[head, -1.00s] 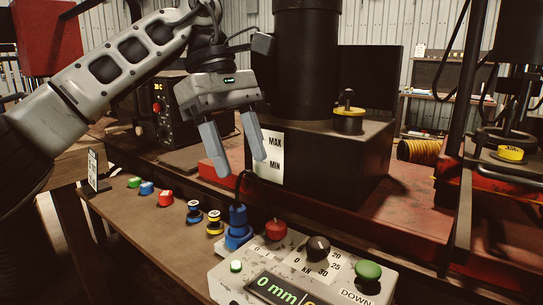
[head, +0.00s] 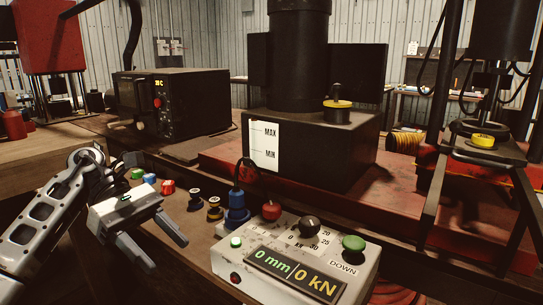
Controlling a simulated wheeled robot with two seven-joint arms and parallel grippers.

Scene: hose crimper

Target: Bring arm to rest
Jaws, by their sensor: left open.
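My left arm comes in at the lower left of the head view. Its gripper (head: 160,250) is low, over the front edge of the wooden bench, left of the control box (head: 225,262). Its two grey fingers are apart and nothing is between them. My right gripper is not in view.
The control box has red, black and green knobs and reads 0 mm and 0 kN. A blue plug (head: 236,208) stands behind it. Several small coloured spools, including a red one (head: 168,187), line the bench. A black instrument (head: 185,105) stands behind. The press (head: 330,150) is central.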

